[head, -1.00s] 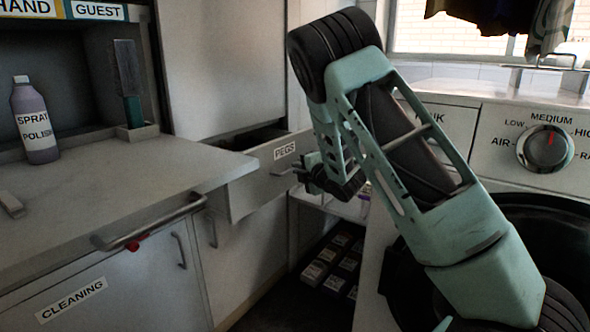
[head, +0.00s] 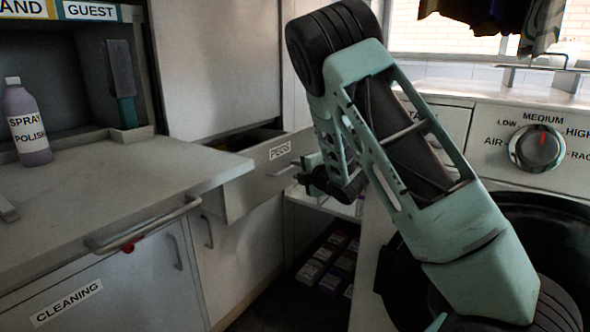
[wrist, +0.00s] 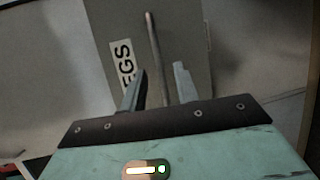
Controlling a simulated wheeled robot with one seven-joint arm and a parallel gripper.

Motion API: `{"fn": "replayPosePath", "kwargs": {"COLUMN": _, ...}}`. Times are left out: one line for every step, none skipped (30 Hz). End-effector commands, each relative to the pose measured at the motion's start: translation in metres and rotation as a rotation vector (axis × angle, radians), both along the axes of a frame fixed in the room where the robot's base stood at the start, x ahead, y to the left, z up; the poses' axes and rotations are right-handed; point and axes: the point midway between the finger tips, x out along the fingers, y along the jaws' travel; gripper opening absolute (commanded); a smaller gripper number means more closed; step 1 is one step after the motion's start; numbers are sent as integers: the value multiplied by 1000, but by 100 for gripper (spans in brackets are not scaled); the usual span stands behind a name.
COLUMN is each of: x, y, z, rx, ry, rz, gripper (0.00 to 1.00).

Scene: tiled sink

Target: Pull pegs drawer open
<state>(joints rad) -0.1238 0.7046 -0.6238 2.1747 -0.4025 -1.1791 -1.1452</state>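The pegs drawer (head: 262,178) is a grey drawer standing partly open under the counter's right end, with a dark gap above its front. Its white PEGS label (head: 280,150) also shows, turned sideways, in the wrist view (wrist: 122,68). The drawer's thin bar handle (wrist: 152,40) runs down between my gripper's fingers in the wrist view. My gripper (wrist: 160,88) has its fingers apart, with visible space on both sides of the bar. In the head view my gripper (head: 304,172) is at the drawer front, and the arm hides part of its tips.
The counter (head: 130,175) with a spray polish bottle (head: 27,125) is at left. A CLEANING cupboard (head: 105,285) with a bar handle is below. Boxes (head: 325,262) sit low behind my arm. A dial panel (head: 538,148) and black tub (head: 545,225) are at right.

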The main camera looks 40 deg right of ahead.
Motion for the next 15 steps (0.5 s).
{"fn": "replayPosePath", "kwargs": {"x": -9, "y": 0, "z": 3, "rx": 3, "ry": 2, "rz": -3, "gripper": 31}}
{"fn": "replayPosePath", "kwargs": {"x": -14, "y": 0, "z": 4, "rx": 3, "ry": 1, "rz": -2, "gripper": 31}}
{"fn": "replayPosePath", "kwargs": {"x": -21, "y": 1, "z": 5, "rx": 3, "ry": 2, "rz": -2, "gripper": 31}}
{"fn": "replayPosePath", "kwargs": {"x": -26, "y": 1, "z": 6, "rx": 2, "ry": 1, "rz": -1, "gripper": 31}}
{"fn": "replayPosePath", "kwargs": {"x": -30, "y": 1, "z": 7, "rx": 2, "ry": 1, "rz": -1, "gripper": 31}}
{"fn": "replayPosePath", "kwargs": {"x": -35, "y": 1, "z": 8, "rx": 2, "ry": 1, "rz": -2, "gripper": 31}}
{"fn": "replayPosePath", "kwargs": {"x": -39, "y": 1, "z": 8, "rx": 2, "ry": 2, "rz": -2, "gripper": 31}}
{"fn": "replayPosePath", "kwargs": {"x": -42, "y": 2, "z": 9, "rx": 2, "ry": 1, "rz": -2, "gripper": 31}}
{"fn": "replayPosePath", "kwargs": {"x": -45, "y": 2, "z": 9, "rx": 2, "ry": 1, "rz": -1, "gripper": 31}}
{"fn": "replayPosePath", "kwargs": {"x": -47, "y": 2, "z": 9, "rx": 2, "ry": 1, "rz": -1, "gripper": 31}}
{"fn": "replayPosePath", "kwargs": {"x": -49, "y": 2, "z": 10, "rx": 2, "ry": 1, "rz": -1, "gripper": 31}}
{"fn": "replayPosePath", "kwargs": {"x": -50, "y": 2, "z": 10, "rx": 1, "ry": 1, "rz": -1, "gripper": 31}}
{"fn": "replayPosePath", "kwargs": {"x": -51, "y": 2, "z": 10, "rx": 1, "ry": 0, "rz": -1, "gripper": 31}}
{"fn": "replayPosePath", "kwargs": {"x": -51, "y": 2, "z": 10, "rx": 1, "ry": 0, "rz": -1, "gripper": 31}}
{"fn": "replayPosePath", "kwargs": {"x": -51, "y": 2, "z": 10, "rx": 0, "ry": 0, "rz": 0, "gripper": 31}}
